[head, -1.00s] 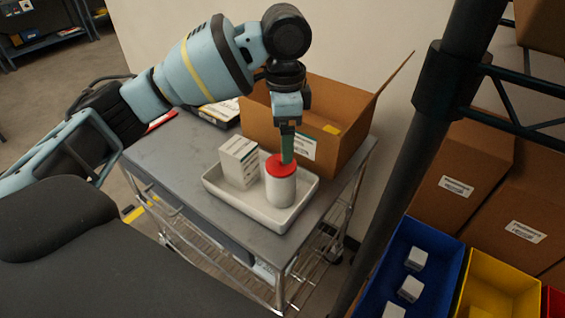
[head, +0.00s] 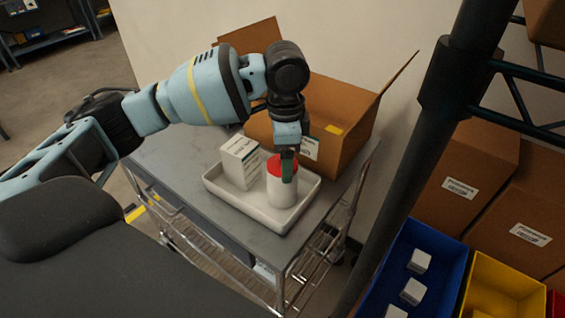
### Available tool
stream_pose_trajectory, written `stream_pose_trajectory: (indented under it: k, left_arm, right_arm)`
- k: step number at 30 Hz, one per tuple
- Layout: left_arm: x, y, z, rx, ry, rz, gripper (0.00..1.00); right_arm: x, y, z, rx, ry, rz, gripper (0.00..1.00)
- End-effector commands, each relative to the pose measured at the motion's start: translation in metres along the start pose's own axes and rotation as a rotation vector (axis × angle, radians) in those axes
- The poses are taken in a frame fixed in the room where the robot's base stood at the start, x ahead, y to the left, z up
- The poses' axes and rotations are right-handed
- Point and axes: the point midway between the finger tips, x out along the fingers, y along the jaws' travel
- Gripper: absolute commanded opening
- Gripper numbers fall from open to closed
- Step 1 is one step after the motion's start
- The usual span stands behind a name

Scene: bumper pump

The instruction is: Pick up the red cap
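The red cap (head: 274,165) sits on top of a white cylindrical bottle (head: 282,191). The bottle stands upright in a white tray (head: 230,203) on a grey cart. My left gripper (head: 288,168) points down at the cap, with a green finger in front of the cap's right side. The finger partly hides the cap. I cannot tell whether the fingers are closed on it. My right gripper is not in view.
A white box (head: 240,162) stands in the tray, left of the bottle. An open cardboard box (head: 345,125) is behind the tray. A dark rack post (head: 420,130) and blue bin (head: 400,262) are on the right. The cart top (head: 165,160) is clear at left.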

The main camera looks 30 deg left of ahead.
Motion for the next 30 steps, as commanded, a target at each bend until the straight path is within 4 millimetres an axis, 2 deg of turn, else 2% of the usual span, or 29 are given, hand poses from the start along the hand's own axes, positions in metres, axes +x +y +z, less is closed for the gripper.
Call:
stream_pose_trajectory:
  k: [1, 9, 20, 23, 30]
  left_arm:
    - [0.000, 0.000, 0.000, 0.000, 0.000, 0.000, 0.72]
    - [0.000, 0.000, 0.000, -0.001, 0.000, 0.000, 0.39]
    - [-0.006, 0.000, 0.000, -0.001, 0.002, -0.001, 0.39]
    - [-0.019, -0.001, -0.001, -0.001, 0.002, -0.003, 0.39]
    - [-0.065, 0.000, -0.001, 0.000, 0.004, -0.003, 0.39]
  right_arm:
    - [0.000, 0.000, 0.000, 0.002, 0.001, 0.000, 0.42]
    - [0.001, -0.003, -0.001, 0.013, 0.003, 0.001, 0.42]
    - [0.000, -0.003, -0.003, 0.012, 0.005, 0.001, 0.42]
    - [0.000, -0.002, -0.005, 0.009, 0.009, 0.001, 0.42]
    - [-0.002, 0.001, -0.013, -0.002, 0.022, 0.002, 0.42]
